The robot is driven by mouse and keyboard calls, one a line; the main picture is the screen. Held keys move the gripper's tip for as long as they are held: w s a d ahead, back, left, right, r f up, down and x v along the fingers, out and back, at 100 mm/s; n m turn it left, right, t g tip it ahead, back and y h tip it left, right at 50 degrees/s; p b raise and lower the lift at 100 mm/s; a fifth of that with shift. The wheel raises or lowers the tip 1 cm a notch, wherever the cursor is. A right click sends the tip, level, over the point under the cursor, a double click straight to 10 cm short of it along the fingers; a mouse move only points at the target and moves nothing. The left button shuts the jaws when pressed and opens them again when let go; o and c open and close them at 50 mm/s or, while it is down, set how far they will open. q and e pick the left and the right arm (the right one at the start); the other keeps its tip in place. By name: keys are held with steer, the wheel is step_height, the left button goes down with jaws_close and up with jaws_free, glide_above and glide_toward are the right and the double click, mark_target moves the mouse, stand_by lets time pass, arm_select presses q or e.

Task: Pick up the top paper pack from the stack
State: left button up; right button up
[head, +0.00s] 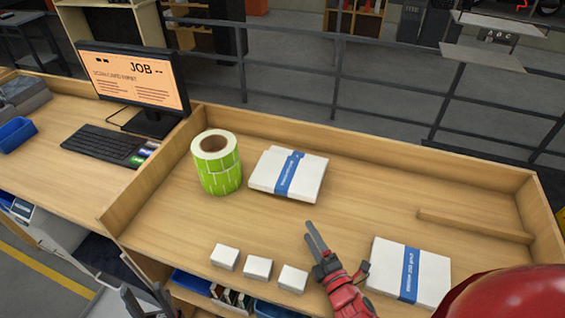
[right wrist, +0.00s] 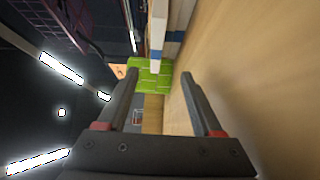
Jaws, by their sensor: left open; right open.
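Two white paper piles with blue bands lie on the wooden bench. The back pile (head: 262,172) is beside the green label roll (head: 219,168) and looks like slightly offset packs. The front pile (head: 433,280) is at the lower right. My right gripper (head: 337,247) is open and empty, between the two piles and left of the front one. In the right wrist view, its fingers (right wrist: 160,82) are apart, with the green roll (right wrist: 150,76) ahead and white packs (right wrist: 160,25) at the top. My left gripper (head: 144,290) is open at the lower left edge, away from the piles.
Three small white boxes (head: 258,269) stand along the bench's front. A raised wooden rim (head: 360,146) runs along the back, and a wooden strip (head: 473,226) lies at the right. A monitor (head: 134,80) and keyboard (head: 103,145) stand left. The bench centre is clear.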

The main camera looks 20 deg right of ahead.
glide_toward(286, 188)
steer(key=w, duration=0.1)
steer(key=w+f, duration=0.1)
steer(key=w, duration=0.3)
steer(key=shift+a+f, duration=0.25)
steer(key=shift+a, duration=0.05)
steer(key=shift+w+f, duration=0.1)
steer(key=shift+w, duration=0.75)
steer(key=w, duration=0.1)
steer(key=w+p, duration=0.2)
steer(key=w, duration=0.1)
steer(key=shift+a+r, duration=0.2)
steer(key=shift+r, duration=0.1)
steer(key=shift+w+f, duration=0.15)
steer(key=shift+w, duration=0.1)
jaws_close()
